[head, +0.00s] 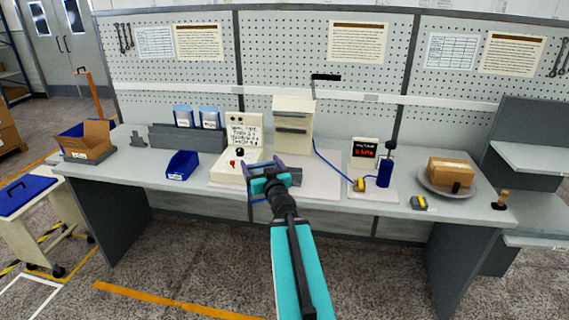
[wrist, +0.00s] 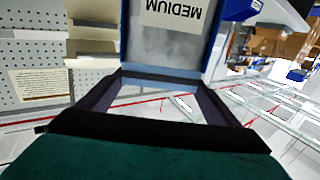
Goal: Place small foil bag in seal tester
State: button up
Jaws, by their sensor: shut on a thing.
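My gripper (head: 264,167) is over the middle of the workbench, in front of the cream machines. In the wrist view my gripper (wrist: 160,80) is shut on a grey, foil-like bag (wrist: 165,50) with blue edges. Its white label reads MEDIUM, upside down in this view. In the head view I cannot make out the bag clearly at the jaws. A unit with a red digital display (head: 365,150) stands on a pale base right of my gripper, beside a blue cylinder (head: 384,172). It may be the seal tester, but its display is too small to read for sure.
Left of my gripper are a cream box with a red button (head: 238,173) and a blue bin (head: 182,165). A slotted cream machine (head: 292,125) stands behind. A carton (head: 451,171) sits on a round plate at right. A yellow tool (head: 419,202) lies near the front edge.

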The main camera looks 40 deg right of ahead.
jog(key=w+a+f+n+y+b, duration=0.1)
jog(key=w+a+f+n+y, duration=0.2)
jog(key=a, duration=0.5)
jog(key=w+a+f+n+t+y+b, duration=0.1)
jog(key=w+a+n+y, duration=0.1)
jog(key=a+y, duration=0.45)
jog(key=w+a+f+n+y, duration=0.2)
jog(key=a+n, duration=0.1)
jog(key=a, duration=0.7)
jog(key=s+a+f+n+g+y, duration=0.2)
jog(key=a+y, duration=0.1)
jog(key=a, duration=0.2)
jog(key=s+a+f+n+g+y, duration=0.2)
jog(key=s+a+n+y, duration=0.1)
jog(key=a, duration=0.3)
jog(key=s+a+f+n+g+y+b, duration=0.1)
jog(key=s+a+f+n+g+y, duration=0.1)
jog(key=a, duration=0.4)
jog(key=s+y, duration=0.1)
jog(key=y, duration=0.1)
jog(key=shift+a+n+g+y, duration=0.25)
jog(key=shift+n+g+y, duration=0.1)
jog(key=shift+n+g, duration=0.05)
jog(key=shift+d, duration=0.1)
